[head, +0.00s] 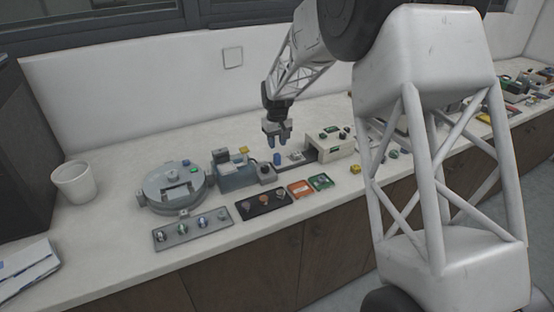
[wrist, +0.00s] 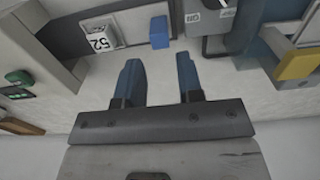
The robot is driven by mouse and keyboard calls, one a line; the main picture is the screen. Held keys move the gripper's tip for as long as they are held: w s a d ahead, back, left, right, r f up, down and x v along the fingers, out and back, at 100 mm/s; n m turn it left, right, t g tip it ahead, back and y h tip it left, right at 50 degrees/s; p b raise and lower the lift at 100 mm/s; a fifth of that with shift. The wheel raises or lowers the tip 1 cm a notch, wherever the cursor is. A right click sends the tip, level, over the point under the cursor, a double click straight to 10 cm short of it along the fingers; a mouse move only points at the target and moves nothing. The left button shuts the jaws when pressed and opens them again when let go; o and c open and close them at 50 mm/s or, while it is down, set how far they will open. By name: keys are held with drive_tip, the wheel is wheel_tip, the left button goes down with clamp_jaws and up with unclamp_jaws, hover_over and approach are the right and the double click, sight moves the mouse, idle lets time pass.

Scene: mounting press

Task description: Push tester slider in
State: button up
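The tester (head: 330,146) is a beige box with green parts on it, standing on the counter right of my gripper in the head view. Its grey slider (head: 296,158) sticks out of the box's left side. In the wrist view a white piece marked "52" (wrist: 100,40) sits on the slider. A small blue block (head: 277,158) stands at the slider's outer end; it also shows in the wrist view (wrist: 159,32), just beyond the fingertips. My gripper (head: 278,145) is above this block, fingers pointing down. The fingers (wrist: 158,65) are apart, with nothing between them.
Left of the slider stands a grey-blue machine (head: 238,173) with a yellow part, close by. Farther left are a round grey press (head: 175,187) and a white cup (head: 74,182). A black panel (head: 263,203) and orange and green boxes lie in front. The wall is behind.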

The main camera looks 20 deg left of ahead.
sight(277, 154)
drive_tip(key=shift+f, duration=0.1)
idle(0.3)
drive_tip(key=shift+f, duration=3.85)
clamp_jaws()
